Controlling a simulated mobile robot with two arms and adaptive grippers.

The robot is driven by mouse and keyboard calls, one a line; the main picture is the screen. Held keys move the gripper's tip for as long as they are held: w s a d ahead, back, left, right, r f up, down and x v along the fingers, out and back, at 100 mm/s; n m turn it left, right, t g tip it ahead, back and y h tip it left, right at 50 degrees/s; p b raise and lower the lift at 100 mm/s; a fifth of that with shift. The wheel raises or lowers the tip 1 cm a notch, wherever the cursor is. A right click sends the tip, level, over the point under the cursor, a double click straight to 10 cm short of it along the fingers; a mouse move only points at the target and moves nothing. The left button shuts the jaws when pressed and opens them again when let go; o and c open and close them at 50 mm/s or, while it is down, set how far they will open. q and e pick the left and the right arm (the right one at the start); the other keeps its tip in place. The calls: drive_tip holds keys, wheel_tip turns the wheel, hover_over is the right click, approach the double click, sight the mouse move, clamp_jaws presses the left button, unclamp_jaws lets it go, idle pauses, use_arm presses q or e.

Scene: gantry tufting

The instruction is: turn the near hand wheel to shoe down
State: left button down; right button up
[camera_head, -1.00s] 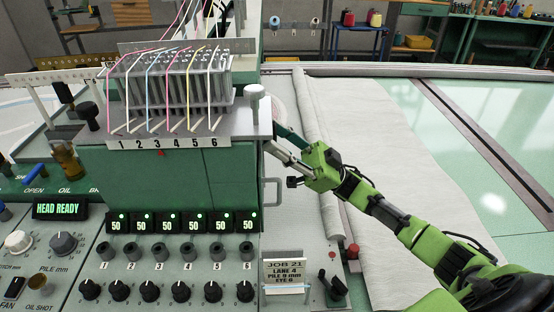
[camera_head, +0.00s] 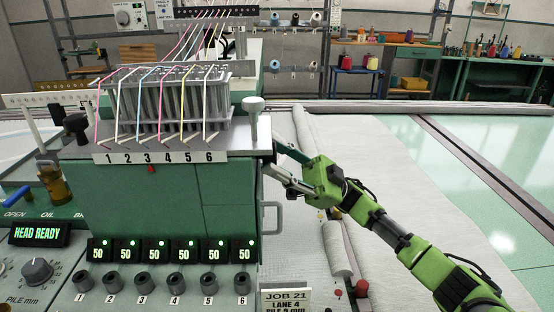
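The green tufting head (camera_head: 140,205) fills the left half of the view, with several numbered yarn tubes (camera_head: 165,105) on top. My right gripper (camera_head: 279,162) reaches from the right to the head's right side, at its upper right corner. Its fingertips are partly hidden at the housing edge, so I cannot tell whether they are open or shut, or touching anything. I cannot make out the near hand wheel; it may be hidden behind the housing or my gripper. A pale mushroom-shaped knob (camera_head: 253,105) stands on the corner above my gripper. My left gripper is out of view.
A grey handle (camera_head: 272,218) sticks out from the head's right side, below my gripper. A job card (camera_head: 286,300) stands at the bottom. Pale cloth (camera_head: 390,190) covers the bed beneath my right arm. The display (camera_head: 38,234) reads HEAD READY.

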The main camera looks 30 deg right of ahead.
drive_tip(key=o, duration=1.1)
drive_tip(key=shift+f, duration=0.1)
drive_tip(key=v, duration=1.2)
